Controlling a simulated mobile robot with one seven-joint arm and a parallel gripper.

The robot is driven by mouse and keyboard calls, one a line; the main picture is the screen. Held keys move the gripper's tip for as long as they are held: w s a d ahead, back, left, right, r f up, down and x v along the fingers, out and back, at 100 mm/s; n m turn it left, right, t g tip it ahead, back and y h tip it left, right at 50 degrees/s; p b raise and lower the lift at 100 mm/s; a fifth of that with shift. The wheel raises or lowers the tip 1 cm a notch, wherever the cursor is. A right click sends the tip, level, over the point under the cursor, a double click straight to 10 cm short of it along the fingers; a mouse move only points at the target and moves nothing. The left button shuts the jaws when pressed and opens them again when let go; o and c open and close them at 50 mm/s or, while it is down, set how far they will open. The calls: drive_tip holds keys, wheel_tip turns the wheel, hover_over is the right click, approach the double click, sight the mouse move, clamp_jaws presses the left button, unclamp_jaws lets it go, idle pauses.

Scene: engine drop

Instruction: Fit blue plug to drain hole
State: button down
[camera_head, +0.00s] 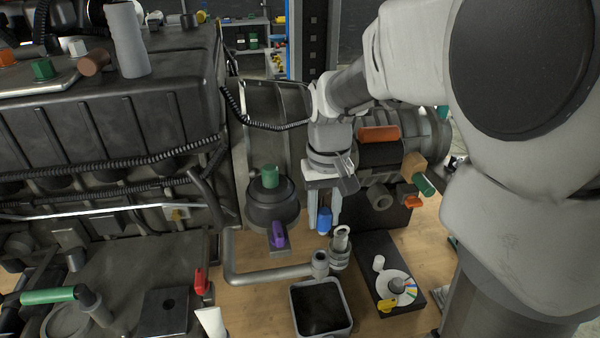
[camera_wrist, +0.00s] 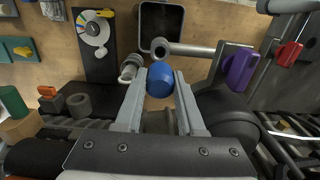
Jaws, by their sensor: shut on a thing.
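The blue plug (camera_head: 324,221) is held between the fingertips of my gripper (camera_head: 323,210), which points down over the wooden surface. In the wrist view the plug (camera_wrist: 166,78) sits between the two grey fingers of my gripper (camera_wrist: 163,85). A grey pipe (camera_head: 270,273) runs along the surface to an upright end beside a dark tray. In the wrist view the pipe (camera_wrist: 190,50) ends in a round mouth just beyond the plug. I cannot tell for certain which opening is the drain hole. The plug appears apart from the pipe.
A dark square tray (camera_head: 320,308) stands in front. Beside the pipe end is a metal fitting (camera_head: 340,247). A black board with a white dial (camera_head: 396,288) lies to the right. A purple part (camera_head: 278,234) and the large engine block (camera_head: 110,110) stand to the left.

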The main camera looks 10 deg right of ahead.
sight(323, 232)
drive_tip(key=shift+f, duration=0.1)
drive_tip(key=shift+f+b, duration=2.15)
drive_tip(key=shift+f, duration=0.6)
drive_tip(key=shift+f, duration=0.1)
drive_tip(key=shift+f+b, duration=1.4)
drive_tip(key=shift+f, duration=0.35)
drive_tip(key=shift+c, duration=2.2)
unclamp_jaws()
drive_tip(key=shift+r, duration=0.1)
wheel_tip(323, 232, up, 17)
drive_tip(key=shift+r, duration=0.2)
